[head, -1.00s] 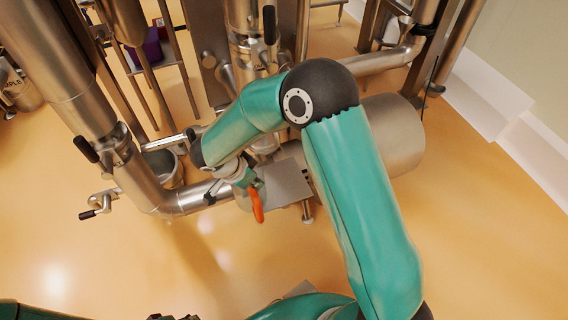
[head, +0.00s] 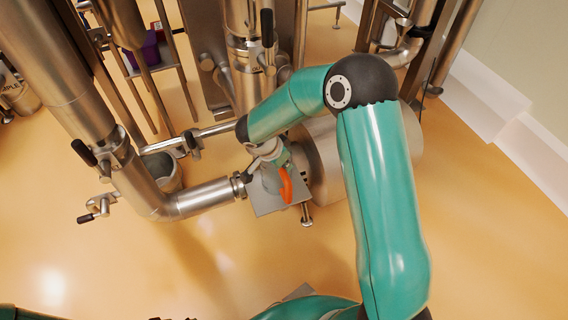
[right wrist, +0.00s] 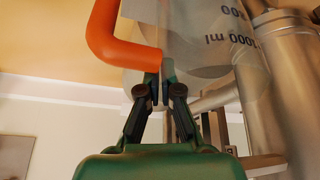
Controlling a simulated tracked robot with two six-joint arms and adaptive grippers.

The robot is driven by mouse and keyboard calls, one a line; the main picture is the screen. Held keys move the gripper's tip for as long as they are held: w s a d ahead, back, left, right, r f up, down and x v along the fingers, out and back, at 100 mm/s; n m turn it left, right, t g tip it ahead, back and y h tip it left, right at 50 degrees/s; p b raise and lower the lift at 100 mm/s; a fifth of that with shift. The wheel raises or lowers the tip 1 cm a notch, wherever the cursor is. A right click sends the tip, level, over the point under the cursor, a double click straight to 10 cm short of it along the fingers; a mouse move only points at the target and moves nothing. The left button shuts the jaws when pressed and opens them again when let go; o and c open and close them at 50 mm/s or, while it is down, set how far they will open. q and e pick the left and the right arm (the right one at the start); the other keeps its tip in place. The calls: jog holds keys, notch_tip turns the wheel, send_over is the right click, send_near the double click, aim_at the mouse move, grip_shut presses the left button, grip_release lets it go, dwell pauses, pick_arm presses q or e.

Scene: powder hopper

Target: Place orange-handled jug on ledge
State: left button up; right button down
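The clear jug (right wrist: 190,40), printed with 1000 ml, has an orange handle (head: 286,187), which also shows in the right wrist view (right wrist: 115,42). My right gripper (right wrist: 160,88) has its fingers close together at the lower end of the handle and appears shut on it. In the head view my right gripper (head: 275,158) is over the ledge, partly hidden by my arm. The ledge (head: 268,205) is a flat grey plate. The jug overlaps it in the head view; I cannot tell whether they touch. Small dark parts at the bottom edge may be my left gripper (head: 175,317).
A steel pipe (head: 205,197) ends at the ledge's left. A steel cylinder (head: 325,160) is behind and to the right of it. A grey bucket (head: 162,172) stands at the left. Steel columns and frame bars fill the back. The orange floor in front is clear.

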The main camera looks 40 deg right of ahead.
jog(key=c, duration=1.3)
grip_release()
jog(key=w+p+v, duration=0.1)
jog(key=p+v, duration=0.1)
jog(key=v, duration=0.9)
jog(key=s+a+f+n+y, duration=0.3)
jog(key=s+a+f+n, duration=0.1)
jog(key=s+a+f, duration=0.1)
jog(key=s+a+f+n+y, duration=0.3)
jog(key=s+a+f+n, duration=0.2)
jog(key=s+f, duration=0.3)
jog(key=s+a+f+n+y, duration=0.3)
jog(key=s+a+f+n, duration=0.2)
jog(key=f, duration=0.4)
jog(key=shift+s+f, duration=0.4)
jog(key=shift+s, duration=0.25)
